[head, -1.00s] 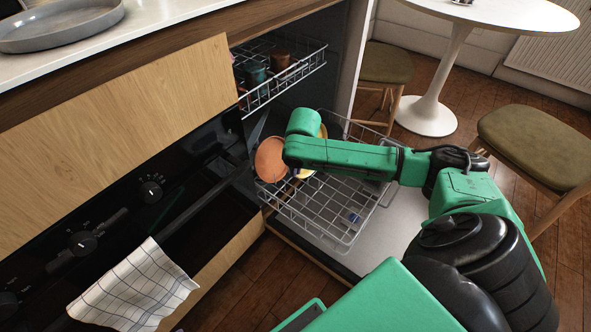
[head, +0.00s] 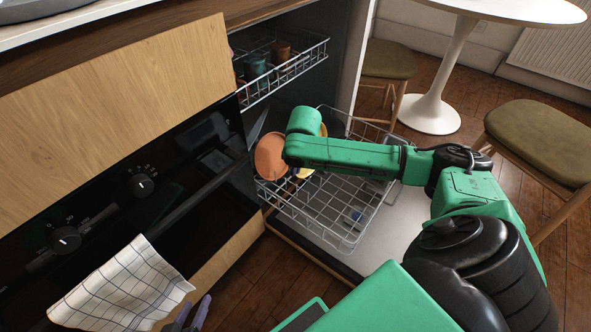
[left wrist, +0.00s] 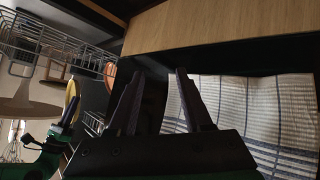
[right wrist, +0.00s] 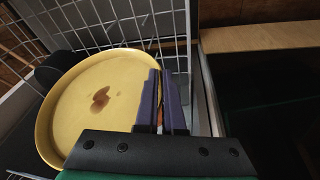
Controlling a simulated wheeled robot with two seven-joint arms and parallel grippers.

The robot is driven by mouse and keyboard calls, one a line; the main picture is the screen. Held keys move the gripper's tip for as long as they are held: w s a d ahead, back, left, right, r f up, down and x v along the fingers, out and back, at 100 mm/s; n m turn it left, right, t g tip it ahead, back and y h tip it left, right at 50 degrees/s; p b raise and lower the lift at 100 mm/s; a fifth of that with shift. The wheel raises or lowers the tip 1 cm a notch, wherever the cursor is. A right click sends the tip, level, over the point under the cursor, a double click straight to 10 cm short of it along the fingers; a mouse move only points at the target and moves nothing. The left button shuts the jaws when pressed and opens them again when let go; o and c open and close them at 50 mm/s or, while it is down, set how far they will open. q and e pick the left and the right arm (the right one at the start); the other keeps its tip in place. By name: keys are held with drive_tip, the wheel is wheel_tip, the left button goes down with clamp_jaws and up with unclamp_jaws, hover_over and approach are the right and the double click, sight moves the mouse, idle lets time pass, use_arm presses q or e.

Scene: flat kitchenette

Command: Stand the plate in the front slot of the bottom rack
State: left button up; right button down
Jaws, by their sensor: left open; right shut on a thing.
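The yellow plate (right wrist: 95,105), with a brown stain on its face, is held at its edge by my right gripper (right wrist: 168,105). In the head view only slivers of this plate (head: 323,131) show around my right arm, over the bottom rack (head: 335,205); that gripper's fingers are hidden there. In the left wrist view the plate (left wrist: 71,93) looks upright or steeply tilted. I cannot tell whether it touches the rack's wires. My left gripper (head: 190,314) is open and empty at the bottom of the head view, near the towel; its fingers also show in the left wrist view (left wrist: 158,100).
An orange plate (head: 269,157) stands at the left of the bottom rack. The upper rack (head: 290,75) holds several cups. A checked towel (head: 120,290) hangs on the oven front. A chair (head: 545,140) and a white round table (head: 500,8) stand right.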

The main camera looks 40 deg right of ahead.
drive_tip(key=shift+f+b, duration=3.35)
drive_tip(key=shift+f, duration=2.5)
use_arm(q)
wheel_tip(320, 180, down, 8)
drive_tip(key=d+n+t, duration=0.1)
drive_tip(key=d+t, duration=0.1)
drive_tip(key=t, duration=0.1)
drive_tip(key=shift+s+r+h, duration=0.15)
drive_tip(key=shift+h, duration=0.15)
drive_tip(key=shift+d, duration=0.1)
use_arm(e)
drive_tip(key=c, duration=1)
unclamp_jaws()
drive_tip(key=shift+o, duration=0.2)
use_arm(q)
wheel_tip(320, 180, up, 8)
drive_tip(key=a+m+g+p, duration=0.1)
drive_tip(key=g+p, duration=0.1)
drive_tip(key=p, duration=0.5)
drive_tip(key=shift+a+g, duration=0.3)
use_arm(e)
drive_tip(key=v, duration=1.4)
drive_tip(key=shift+r, duration=0.3)
